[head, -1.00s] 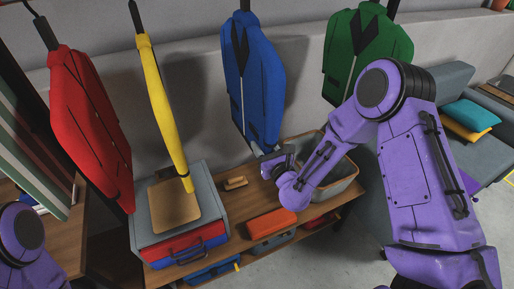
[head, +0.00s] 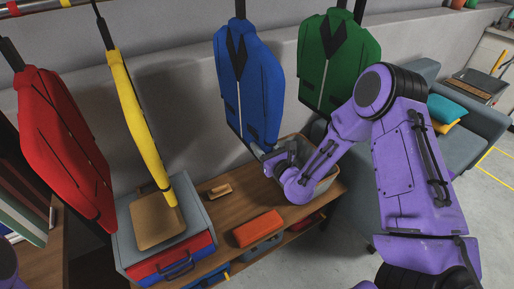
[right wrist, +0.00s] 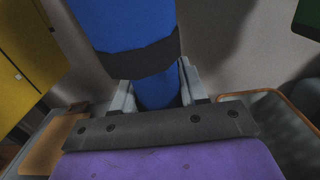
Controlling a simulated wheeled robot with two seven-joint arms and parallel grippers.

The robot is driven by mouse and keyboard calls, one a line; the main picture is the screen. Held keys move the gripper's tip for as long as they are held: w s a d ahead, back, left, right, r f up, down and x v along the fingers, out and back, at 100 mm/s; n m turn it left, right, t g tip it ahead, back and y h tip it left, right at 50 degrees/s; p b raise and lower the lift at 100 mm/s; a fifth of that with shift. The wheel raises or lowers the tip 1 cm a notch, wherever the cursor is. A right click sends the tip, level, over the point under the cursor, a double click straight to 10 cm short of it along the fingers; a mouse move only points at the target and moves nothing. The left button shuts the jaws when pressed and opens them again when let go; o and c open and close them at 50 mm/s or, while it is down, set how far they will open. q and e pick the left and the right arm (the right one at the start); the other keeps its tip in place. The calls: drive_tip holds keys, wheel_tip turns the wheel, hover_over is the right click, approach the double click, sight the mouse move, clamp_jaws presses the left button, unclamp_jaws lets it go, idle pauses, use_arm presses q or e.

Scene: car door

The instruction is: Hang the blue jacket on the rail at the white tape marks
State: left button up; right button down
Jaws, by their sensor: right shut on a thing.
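The blue jacket (head: 247,85) hangs upright between a yellow garment and a green jacket in the head view, with its dark hanger running out at the top. My right gripper (head: 268,157) is at its lower hem. In the right wrist view the gripper (right wrist: 157,88) is shut on a blue part of the jacket (right wrist: 125,22) with a dark band, probably a sleeve end. A piece of the rail (head: 32,8) with coloured bands shows at the top left. White tape marks cannot be made out. My left gripper is out of view.
The red jacket (head: 66,150), yellow garment (head: 140,120) and green jacket (head: 340,62) hang alongside. Below is a wooden bench (head: 205,222) with a grey box (head: 123,225), an orange case (head: 258,228) and a grey bin (head: 322,185). A grey sofa (head: 470,145) stands at right.

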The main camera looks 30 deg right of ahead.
drive_tip(key=d+p, duration=0.1)
drive_tip(key=d, duration=1.8)
drive_tip(key=shift+w+d+p, duration=0.3)
drive_tip(key=shift+w+p, duration=0.05)
drive_tip(key=shift+w, duration=0.05)
idle(0.7)
drive_tip(key=shift+f, duration=0.15)
idle(0.4)
drive_tip(key=c, duration=0.5)
unclamp_jaws()
drive_tip(key=s, duration=1)
drive_tip(key=shift+s+d+b, duration=0.15)
drive_tip(key=shift+s+b, duration=0.2)
drive_tip(key=shift+b, duration=0.05)
